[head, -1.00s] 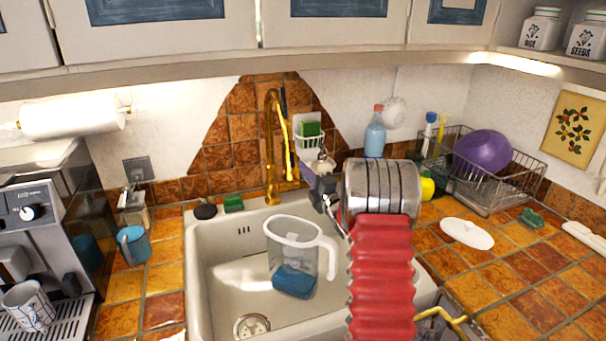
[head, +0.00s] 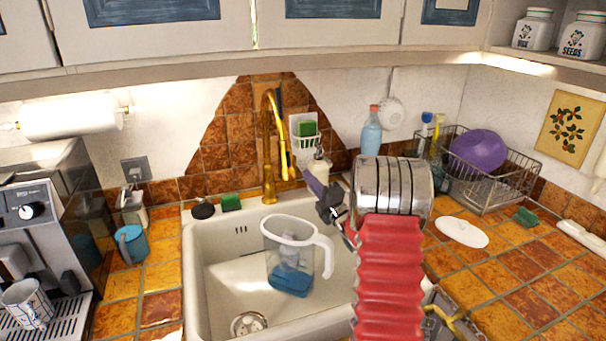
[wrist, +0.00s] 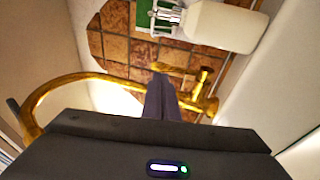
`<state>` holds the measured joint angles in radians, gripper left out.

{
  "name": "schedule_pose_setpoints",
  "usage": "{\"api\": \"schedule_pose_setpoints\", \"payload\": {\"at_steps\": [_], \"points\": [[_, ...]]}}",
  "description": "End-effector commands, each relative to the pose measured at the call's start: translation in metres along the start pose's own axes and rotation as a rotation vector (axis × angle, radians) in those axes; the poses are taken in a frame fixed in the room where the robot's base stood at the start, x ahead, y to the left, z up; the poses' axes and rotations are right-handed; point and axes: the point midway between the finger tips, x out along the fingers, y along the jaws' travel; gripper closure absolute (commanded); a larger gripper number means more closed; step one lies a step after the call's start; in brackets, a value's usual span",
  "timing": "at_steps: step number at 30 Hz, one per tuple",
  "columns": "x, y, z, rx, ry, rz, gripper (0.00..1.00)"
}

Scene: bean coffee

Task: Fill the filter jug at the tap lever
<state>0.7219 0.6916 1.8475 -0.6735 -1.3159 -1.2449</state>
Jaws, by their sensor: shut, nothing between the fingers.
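The clear filter jug (head: 275,254) with a white rim and a white handle on its right stands upright in the white sink (head: 215,300). A blue part shows at its base; I cannot tell the water level. The gold tap (head: 267,160) rises behind the sink, its spout curving over toward the right. No water stream is clear. My gripper (head: 308,181) is shut and empty, just right of the tap and above the sink's back edge. In the wrist view my fingertips (wrist: 158,76) are beside the tap's gold lever (wrist: 172,69); I cannot tell whether they touch.
A white soap bottle (wrist: 225,25) and a rack with a green sponge (head: 306,129) stand close behind my gripper. A blue bottle (head: 371,134) and a dish rack (head: 490,190) are to the right. A blue mug (head: 131,245) and coffee machine (head: 35,220) stand left.

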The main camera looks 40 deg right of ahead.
Motion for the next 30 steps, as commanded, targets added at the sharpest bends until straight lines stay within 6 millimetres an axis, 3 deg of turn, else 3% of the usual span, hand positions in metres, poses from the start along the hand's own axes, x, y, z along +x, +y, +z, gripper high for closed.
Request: {"api": "schedule_pose_setpoints", "payload": {"at_steps": [6,13,18,30], "points": [[-0.039,0.001,-0.001,0.001,0.0,-0.002,1.0],[-0.071,0.003,-0.002,0.002,0.003,-0.001,1.0],[-0.079,0.003,-0.003,0.001,0.005,0.0,1.0],[-0.078,0.005,-0.004,0.002,0.007,0.0,1.0]]}}
